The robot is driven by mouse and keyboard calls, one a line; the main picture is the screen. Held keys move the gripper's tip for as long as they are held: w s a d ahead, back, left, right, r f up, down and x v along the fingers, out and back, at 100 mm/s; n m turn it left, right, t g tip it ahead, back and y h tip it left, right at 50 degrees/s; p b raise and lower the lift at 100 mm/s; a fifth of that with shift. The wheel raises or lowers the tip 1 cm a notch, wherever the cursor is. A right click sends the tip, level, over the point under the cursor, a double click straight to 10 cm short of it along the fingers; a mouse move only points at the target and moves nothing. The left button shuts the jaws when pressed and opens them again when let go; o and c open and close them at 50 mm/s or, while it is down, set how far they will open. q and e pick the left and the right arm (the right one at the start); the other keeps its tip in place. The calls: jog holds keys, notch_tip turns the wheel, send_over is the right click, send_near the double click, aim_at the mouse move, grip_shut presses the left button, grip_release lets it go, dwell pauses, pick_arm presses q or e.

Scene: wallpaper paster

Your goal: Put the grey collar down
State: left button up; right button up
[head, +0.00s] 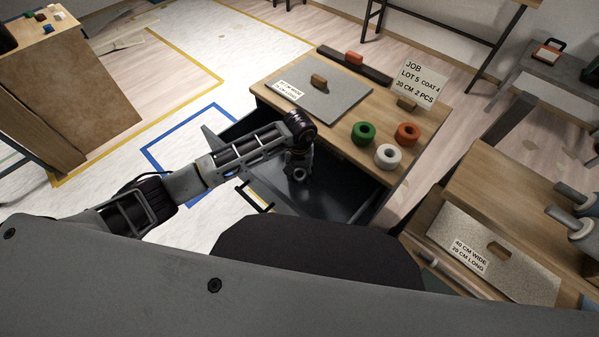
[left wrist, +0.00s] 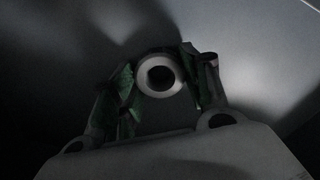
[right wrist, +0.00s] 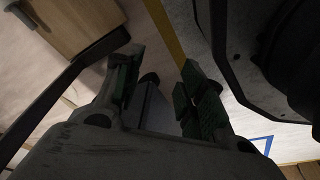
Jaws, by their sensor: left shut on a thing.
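The grey collar (head: 300,175) is a small ring low inside the open dark drawer (head: 335,198). My left gripper (head: 298,166) reaches down into the drawer and is shut on the collar. In the left wrist view the collar (left wrist: 160,94) sits between the green-padded fingers of the gripper (left wrist: 158,80), its hole facing the camera. I cannot tell whether the collar touches the drawer floor. My right gripper (right wrist: 160,90) shows only in the right wrist view, with its fingers apart and nothing held between them.
Green (head: 364,128), white (head: 388,150) and orange (head: 401,138) collars stand on the tabletop (head: 335,130) above the drawer. A grey board (head: 335,98) and a job card (head: 418,84) are there too. The drawer has bare floor around the gripper.

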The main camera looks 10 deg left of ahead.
jog(key=shift+s+f, duration=0.1)
jog(key=shift+s, duration=0.15)
pick_arm(q)
jog(key=shift+f, duration=0.1)
jog(key=o, duration=1.1)
pick_arm(e)
jog(key=shift+w+a+r, duration=0.2)
jog(key=shift+w+r, duration=0.2)
jog(key=shift+r, duration=0.05)
jog(key=shift+f, duration=0.1)
jog(key=shift+w+d, duration=0.1)
